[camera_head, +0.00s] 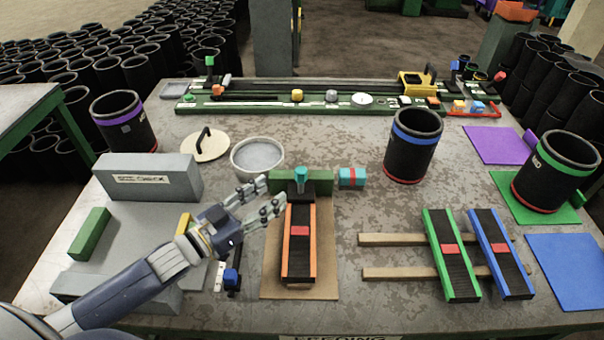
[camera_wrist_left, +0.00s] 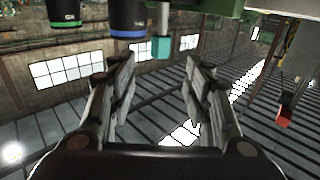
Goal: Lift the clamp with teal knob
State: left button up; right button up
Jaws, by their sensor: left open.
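The clamp's teal knob (camera_head: 300,174) stands up from a black block at the far end of a long black piece with orange sides (camera_head: 300,245). This piece lies on a brown board in the middle of the table, with a green bar behind it. In the left wrist view the teal knob (camera_wrist_left: 162,48) shows between the fingers, farther out. My left gripper (camera_head: 273,196) is open and empty, just left of the knob in the head view. Its open fingers (camera_wrist_left: 158,62) also show in the wrist view. I cannot tell its exact height above the board. My right gripper is out of view.
A teal box with a red band (camera_head: 351,177) sits right of the knob. A round grey dish (camera_head: 257,158) lies behind the gripper. A blue-banded sleeve (camera_head: 412,150) stands behind right. Green-sided (camera_head: 452,255) and blue-sided (camera_head: 500,255) pieces rest on wooden bars. Grey blocks stand left.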

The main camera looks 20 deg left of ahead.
aim_at(296, 175)
pick_arm(q)
jog(key=p+x, duration=0.1)
jog(key=x, duration=0.8)
jog(key=shift+w, duration=0.2)
jog(key=shift+p+x, duration=0.3)
jog(key=shift+x, duration=0.55)
jog(key=shift+f, duration=0.1)
grip_shut()
